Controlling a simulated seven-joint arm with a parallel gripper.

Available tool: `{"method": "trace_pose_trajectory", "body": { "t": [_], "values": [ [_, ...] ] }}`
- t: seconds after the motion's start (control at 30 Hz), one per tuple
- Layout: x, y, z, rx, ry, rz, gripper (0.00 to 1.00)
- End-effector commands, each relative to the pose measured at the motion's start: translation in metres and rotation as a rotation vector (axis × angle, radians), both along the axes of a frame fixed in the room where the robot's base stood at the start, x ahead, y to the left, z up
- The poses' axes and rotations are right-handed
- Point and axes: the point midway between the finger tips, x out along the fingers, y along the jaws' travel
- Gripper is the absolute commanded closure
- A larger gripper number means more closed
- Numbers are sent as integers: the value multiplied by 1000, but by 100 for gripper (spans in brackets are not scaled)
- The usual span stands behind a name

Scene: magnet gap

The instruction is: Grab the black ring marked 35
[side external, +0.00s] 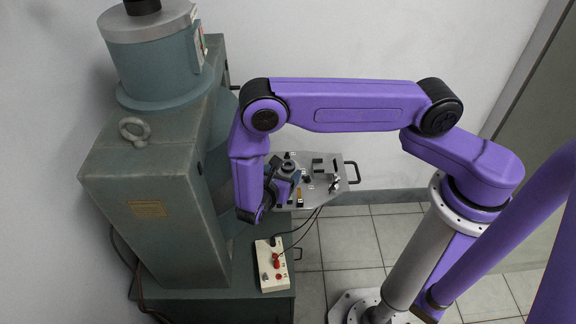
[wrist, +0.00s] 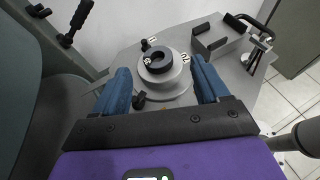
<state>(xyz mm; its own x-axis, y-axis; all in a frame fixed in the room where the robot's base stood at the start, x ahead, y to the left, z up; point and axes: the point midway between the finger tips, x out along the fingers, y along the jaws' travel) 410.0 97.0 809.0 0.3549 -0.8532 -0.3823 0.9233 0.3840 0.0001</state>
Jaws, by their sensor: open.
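The black ring (wrist: 167,54) lies on a round grey stepped base in the wrist view. A white mark on its left side looks like 35 but is small. My gripper (wrist: 161,68) is open, with one blue finger to the left of the ring and one to the right. The fingers do not touch the ring, and I cannot tell how far above it they are. In the side view my gripper (side external: 287,184) is over the metal plate (side external: 323,184); the ring cannot be made out clearly there.
A grey bracket with black ends (wrist: 220,37) stands right of the ring. Small black knobs stand near the base, one at its lower left (wrist: 139,100). The green magnet frame (side external: 150,180) rises close on the left. A white control box (side external: 271,265) with wires sits below.

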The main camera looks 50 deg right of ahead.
Motion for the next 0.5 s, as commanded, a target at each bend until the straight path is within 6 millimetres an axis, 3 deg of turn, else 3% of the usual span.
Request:
{"method": "trace_pose_trajectory", "body": {
  "t": [0.23,0.5],
  "values": [
    [15,-27,-14,-1,1,-4,26],
    [17,-33,-17,3,1,-3,26]
  ]
}}
